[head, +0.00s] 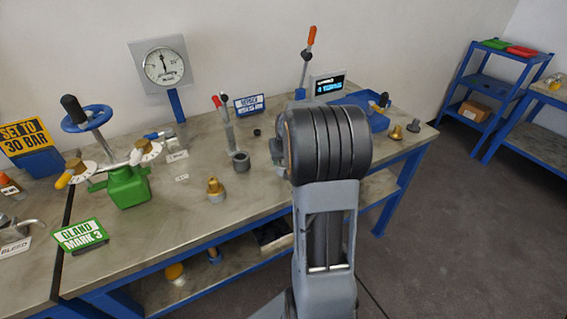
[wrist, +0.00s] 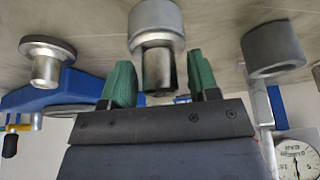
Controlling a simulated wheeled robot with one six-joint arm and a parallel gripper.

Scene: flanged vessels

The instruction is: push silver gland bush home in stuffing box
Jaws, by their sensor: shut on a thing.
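My gripper (wrist: 163,82) has green fingertips. They stand on either side of the narrow sleeve of the silver gland bush (wrist: 158,70) in the wrist view, which looks upside down. The sleeve lines up with a wider silver collar (wrist: 157,22) on its table side. I cannot tell whether this collar is the stuffing box or the bush's own wide end, nor how deep the bush sits. In the head view my dark wrist hides the fingers and the bush.
A grey open ring (wrist: 270,50) and a dark-flanged silver piece (wrist: 47,62) flank the gripper. In the head view, a grey socket with lever (head: 240,162), a brass bush (head: 215,187) and a green valve body (head: 127,187) stand left. A blue tray (head: 377,122) lies behind right.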

